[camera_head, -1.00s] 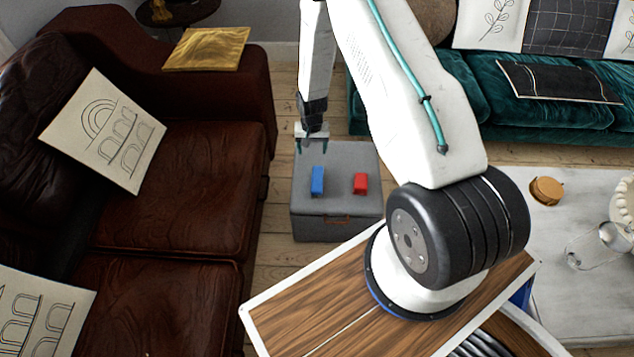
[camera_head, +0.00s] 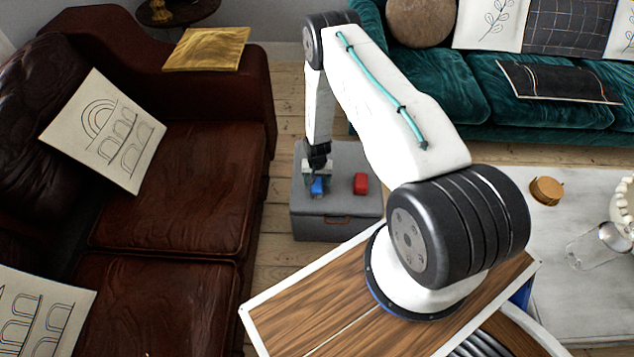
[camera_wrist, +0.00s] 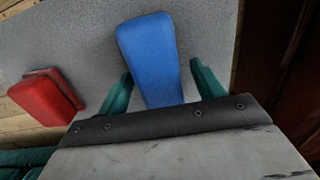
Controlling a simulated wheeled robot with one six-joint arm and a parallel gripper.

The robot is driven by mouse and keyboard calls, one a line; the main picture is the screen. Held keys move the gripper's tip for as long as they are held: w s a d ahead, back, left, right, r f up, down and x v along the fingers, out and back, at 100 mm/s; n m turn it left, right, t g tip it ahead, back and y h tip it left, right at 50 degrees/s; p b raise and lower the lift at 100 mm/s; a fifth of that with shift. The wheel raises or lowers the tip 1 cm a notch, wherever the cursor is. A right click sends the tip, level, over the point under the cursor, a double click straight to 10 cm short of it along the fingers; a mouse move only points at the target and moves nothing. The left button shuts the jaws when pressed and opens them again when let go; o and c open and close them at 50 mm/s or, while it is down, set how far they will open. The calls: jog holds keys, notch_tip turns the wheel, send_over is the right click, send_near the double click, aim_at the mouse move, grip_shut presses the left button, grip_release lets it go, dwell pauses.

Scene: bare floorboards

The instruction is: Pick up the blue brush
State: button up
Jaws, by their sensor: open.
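The blue brush (camera_head: 317,187) lies on top of the grey box (camera_head: 345,160), on its left part. In the wrist view the blue brush (camera_wrist: 153,60) is large, and its near end lies between the two teal fingers. My gripper (camera_head: 316,182) is down at the brush in the head view, partly covering it. In the wrist view my gripper (camera_wrist: 160,88) is open, with one finger on each side of the brush and a gap visible beside it. Whether the fingers touch it cannot be told.
A red block-like object (camera_head: 360,184) lies right of the brush on the same box; it also shows in the wrist view (camera_wrist: 42,98). A brown leather sofa (camera_head: 180,190) stands close on the left. A teal sofa (camera_head: 480,95) is behind, and a pale table (camera_head: 585,200) is at right.

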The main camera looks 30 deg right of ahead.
jog(key=c, duration=1.1)
jog(key=shift+r, duration=0.1)
jog(key=shift+r, duration=0.55)
notch_tip(320, 180, up, 2)
jog(key=shift+r, duration=0.15)
jog(key=s+r, duration=0.1)
jog(key=s, duration=1.5)
jog(key=shift+a+r, duration=0.2)
jog(key=shift+a, duration=0.1)
